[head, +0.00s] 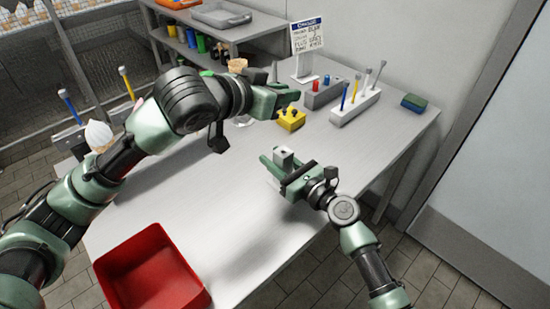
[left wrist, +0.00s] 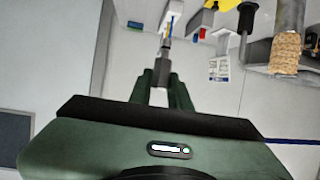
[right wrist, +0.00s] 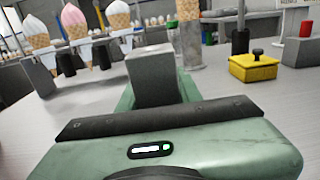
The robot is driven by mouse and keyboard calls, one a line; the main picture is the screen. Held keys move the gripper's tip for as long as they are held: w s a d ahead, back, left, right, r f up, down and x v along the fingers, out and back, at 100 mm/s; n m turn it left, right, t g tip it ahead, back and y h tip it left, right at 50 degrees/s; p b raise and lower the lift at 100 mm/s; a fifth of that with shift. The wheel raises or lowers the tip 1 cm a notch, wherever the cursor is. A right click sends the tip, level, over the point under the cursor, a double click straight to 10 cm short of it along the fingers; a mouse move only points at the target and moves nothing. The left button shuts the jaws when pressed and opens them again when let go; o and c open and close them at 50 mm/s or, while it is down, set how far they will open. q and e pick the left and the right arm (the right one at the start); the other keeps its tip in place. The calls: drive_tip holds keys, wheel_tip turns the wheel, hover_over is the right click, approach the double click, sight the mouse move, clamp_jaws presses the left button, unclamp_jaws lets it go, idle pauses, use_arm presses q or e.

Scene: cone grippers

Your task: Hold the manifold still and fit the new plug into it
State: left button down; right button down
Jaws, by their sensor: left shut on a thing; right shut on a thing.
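My right gripper (head: 279,166) is shut on a light grey block, which I take as the manifold (head: 284,156), just above the table's right side. In the right wrist view the manifold (right wrist: 153,76) stands up between the fingers, its far faces hidden. My left gripper (head: 288,98) is higher and farther back, near a yellow block. In the left wrist view it is shut on a small grey piece, seemingly the plug (left wrist: 161,69). In the head view the fingers hide this piece. The two held things are apart.
The yellow block (head: 291,120) with black knobs, a grey block (head: 322,93) with red and blue pegs, a white rack (head: 354,107) of tools and a sponge (head: 413,103) stand at the back. A red bin (head: 150,275) is front left. Cones (head: 98,135) stand left. The table's middle is clear.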

idle(0.4)
use_arm(q)
wheel_tip(320, 180, down, 6)
drive_tip(key=shift+r, duration=0.15)
idle(0.4)
drive_tip(key=shift+f, duration=2)
drive_tip(key=shift+f, duration=1.65)
drive_tip(key=c, duration=1.2)
unclamp_jaws()
drive_tip(key=shift+c, duration=0.2)
drive_tip(key=shift+s+a, duration=0.1)
drive_tip(key=shift+s, duration=0.05)
drive_tip(key=v, duration=1.1)
drive_tip(key=shift+s+a, duration=0.25)
